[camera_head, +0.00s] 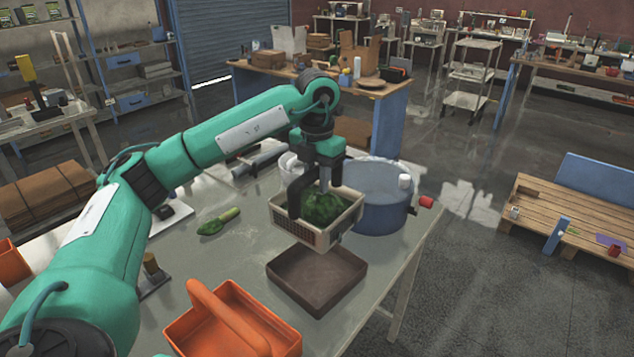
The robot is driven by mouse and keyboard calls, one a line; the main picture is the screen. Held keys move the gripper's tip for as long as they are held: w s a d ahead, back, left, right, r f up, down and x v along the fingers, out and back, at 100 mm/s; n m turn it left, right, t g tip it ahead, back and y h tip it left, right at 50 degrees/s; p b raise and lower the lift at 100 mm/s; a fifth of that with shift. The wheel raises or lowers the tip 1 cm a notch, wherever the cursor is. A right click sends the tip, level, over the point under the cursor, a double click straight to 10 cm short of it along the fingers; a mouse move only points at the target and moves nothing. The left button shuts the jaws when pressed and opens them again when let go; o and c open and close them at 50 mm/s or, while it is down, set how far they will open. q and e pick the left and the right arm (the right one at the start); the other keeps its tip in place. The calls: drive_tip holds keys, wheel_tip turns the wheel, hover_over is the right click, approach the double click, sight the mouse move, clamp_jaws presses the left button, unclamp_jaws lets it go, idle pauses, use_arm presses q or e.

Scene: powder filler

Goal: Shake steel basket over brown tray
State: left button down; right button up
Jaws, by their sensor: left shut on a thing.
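The steel basket (300,233) is a pale, slotted box with dark green stuff (325,206) inside. My left gripper (307,203) reaches down from above and is shut on the basket, at its left side as it appears. The basket hangs above the brown tray (318,293), apart from it and towards the tray's far side. The tray is square, shallow and looks empty, and it lies on the grey table. My right gripper is not in view.
A blue round pot (379,195) stands just behind and right of the basket. An orange carrier (232,322) with a handle stands in front left of the tray. The table's right edge (400,275) is close by.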

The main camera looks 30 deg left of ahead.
use_arm(q)
drive_tip(key=b, duration=0.4)
hover_over(316, 219)
drive_tip(key=shift+d+f, duration=0.1)
drive_tip(key=shift+f, duration=3.1)
drive_tip(key=shift+w+f+b, duration=0.1)
drive_tip(key=shift+f+b, duration=1.9)
drive_tip(key=shift+f, duration=0.75)
